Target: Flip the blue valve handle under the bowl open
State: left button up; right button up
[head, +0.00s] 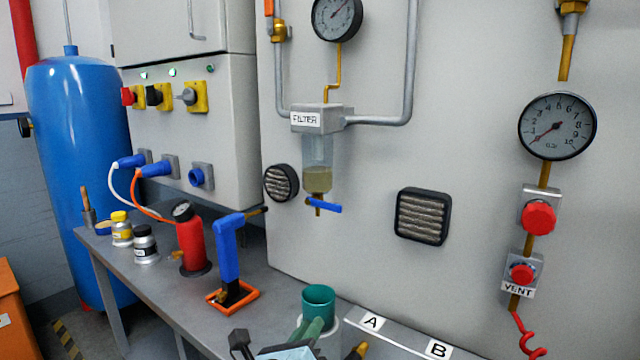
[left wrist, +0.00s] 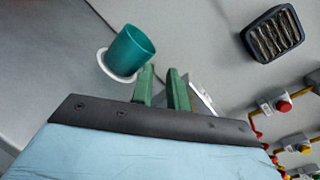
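The blue valve handle (head: 325,206) sits under the clear filter bowl (head: 317,178), which holds a yellowish liquid. The handle lies nearly level across the brass drain stem, its longer end to the right. My left gripper (head: 312,326) is low at the bottom of the head view, well below the handle. Its green fingers also show in the left wrist view (left wrist: 162,70), apart with nothing between them. The handle and bowl are not seen in the left wrist view. My right gripper is not in view.
A green cup (head: 319,297) stands on a white round base close to my left fingers. A blue tool (head: 228,250) in an orange frame and a red cylinder (head: 190,242) stand left on the bench. A dark vent (head: 422,216) is right of the handle. The wall around the handle is clear.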

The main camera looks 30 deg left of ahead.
aim_at(321, 203)
pick_arm(q)
jog(key=r+n+p, duration=0.1)
jog(key=n, duration=0.1)
jog(key=r+n+h+p, duration=0.1)
jog(key=r+p, duration=0.1)
jog(key=d+r+n+h+p, duration=0.1)
jog(key=r+n+p, duration=0.1)
jog(key=shift+w+r+n, duration=0.1)
jog(key=shift+n, duration=0.2)
grip_shut()
jog(key=s+a+r+n+t+h+p, duration=0.1)
jog(key=r+n+t+p, duration=0.1)
jog(key=r+n+p, duration=0.5)
jog(key=s+a+r+n+t+h+p, duration=0.1)
jog(key=s+a+r+n+t+p, duration=0.1)
jog(key=r+n+p, duration=0.6)
notch_tip(321, 203, up, 2)
jog(key=n, duration=0.6)
jog(key=shift+r, duration=0.25)
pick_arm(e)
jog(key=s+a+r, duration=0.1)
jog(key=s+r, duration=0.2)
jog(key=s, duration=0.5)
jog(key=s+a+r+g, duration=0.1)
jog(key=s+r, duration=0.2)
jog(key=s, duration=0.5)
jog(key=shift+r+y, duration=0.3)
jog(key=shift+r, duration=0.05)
pick_arm(q)
jog(key=shift+h, duration=0.3)
